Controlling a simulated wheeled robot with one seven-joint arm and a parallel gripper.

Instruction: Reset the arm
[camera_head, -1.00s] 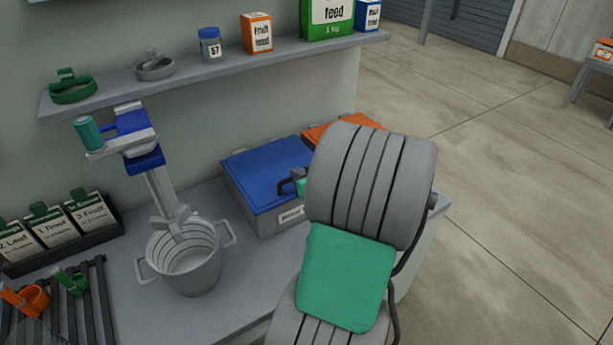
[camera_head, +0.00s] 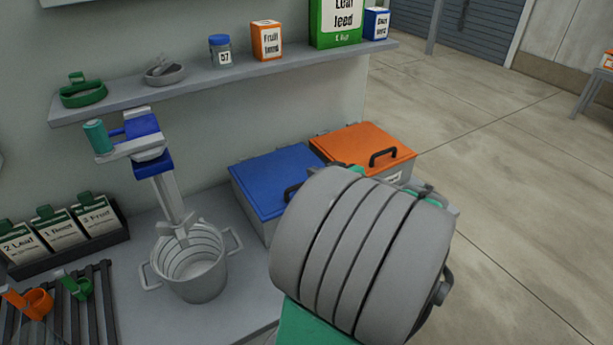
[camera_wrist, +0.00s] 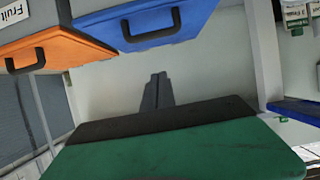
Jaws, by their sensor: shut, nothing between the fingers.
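My gripper (camera_wrist: 157,92) shows in the wrist view as two dark fingers close together, shut and empty, past the dark edge of my green wrist housing. In the head view my grey ribbed arm fills the lower right and hides the gripper. Two lidded boxes stand on the bench. The blue-lidded box (camera_head: 270,180) is partly covered by my arm. The orange-lidded box (camera_head: 362,148) is to its right. In the wrist view the blue lid (camera_wrist: 150,20) and orange lid (camera_wrist: 55,48) are at the top, apart from the fingers in the picture.
A metal pot (camera_head: 200,275) stands under a blue and grey stirrer (camera_head: 150,150). A shelf (camera_head: 215,78) above holds a jar (camera_head: 221,50) and feed packages. Packets (camera_head: 55,230) stand in a rack at left, above a slatted rack (camera_head: 65,310). Open floor (camera_head: 520,200) lies at right.

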